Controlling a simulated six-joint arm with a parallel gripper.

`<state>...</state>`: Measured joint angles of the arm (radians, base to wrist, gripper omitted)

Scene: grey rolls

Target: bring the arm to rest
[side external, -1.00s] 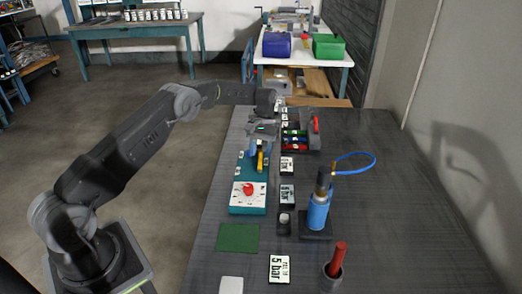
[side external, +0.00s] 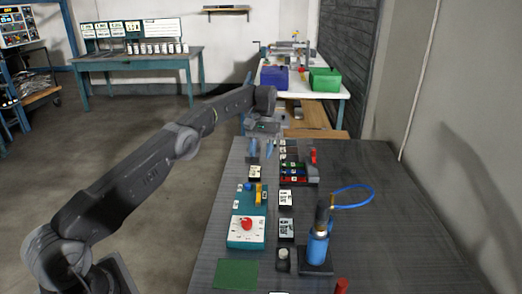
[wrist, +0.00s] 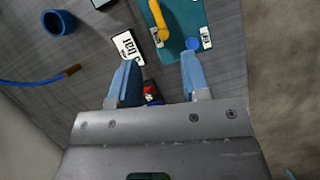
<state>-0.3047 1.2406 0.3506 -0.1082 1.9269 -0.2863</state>
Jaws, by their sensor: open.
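My gripper (side external: 262,149) is open and empty in the side external view. It hangs above the far left end of the dark table (side external: 390,215), beyond the teal board (side external: 240,205). In the wrist view its two blue fingers (wrist: 158,76) stand well apart with nothing gripped between them. The yellow handle (wrist: 159,18) and blue knob (wrist: 193,43) on the teal board lie past the fingertips, apart from them.
A dial box with a red knob (side external: 247,224) stands nearer on the table. A blue canister (side external: 317,247) with a blue hose (side external: 352,187) stands to the right. A rack of coloured items (side external: 293,172) is right of my gripper. The table's right side is clear.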

